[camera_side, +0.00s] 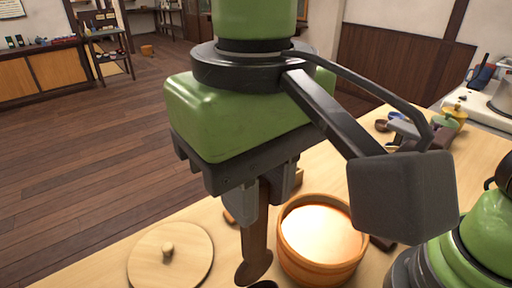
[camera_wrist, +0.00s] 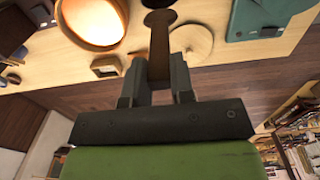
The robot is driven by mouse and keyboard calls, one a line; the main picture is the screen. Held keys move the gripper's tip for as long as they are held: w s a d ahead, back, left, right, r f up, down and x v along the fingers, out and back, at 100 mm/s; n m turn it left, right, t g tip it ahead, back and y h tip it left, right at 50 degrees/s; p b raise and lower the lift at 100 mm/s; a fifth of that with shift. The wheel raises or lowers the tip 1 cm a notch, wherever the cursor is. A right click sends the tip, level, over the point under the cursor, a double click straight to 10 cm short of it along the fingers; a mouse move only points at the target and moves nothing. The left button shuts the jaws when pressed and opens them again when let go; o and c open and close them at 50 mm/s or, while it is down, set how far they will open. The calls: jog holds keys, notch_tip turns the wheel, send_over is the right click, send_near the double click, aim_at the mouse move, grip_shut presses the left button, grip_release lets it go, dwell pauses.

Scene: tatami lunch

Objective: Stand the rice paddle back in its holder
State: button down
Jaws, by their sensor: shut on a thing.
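My gripper (camera_side: 262,208) is shut on the brown wooden rice paddle (camera_side: 256,243). The paddle hangs roughly upright with its rounded end down, above the table just left of the rice tub. In the wrist view my gripper (camera_wrist: 158,74) has the paddle (camera_wrist: 159,42) between its fingers, with the rounded end pointing away from them. A small wooden block with a dark opening (camera_wrist: 106,66) stands on the table near the tub; it may be the holder. In the side view my gripper mostly hides that spot, and only a bit of wood shows behind the fingers.
A round wooden tub (camera_side: 318,268) with a bright filling stands right of the paddle. A round knobbed lid (camera_side: 170,262) lies flat at the left. A dark round patch at the side view's bottom edge is unclear. A teal object (camera_wrist: 262,18) is at the wrist view's upper right.

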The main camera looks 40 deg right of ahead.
aim_at(255, 280)
jog(key=shift+f, duration=6.25)
jog(key=shift+c, duration=1.7)
grip_release()
jog(key=shift+r, duration=0.1)
jog(key=shift+r, duration=3.45)
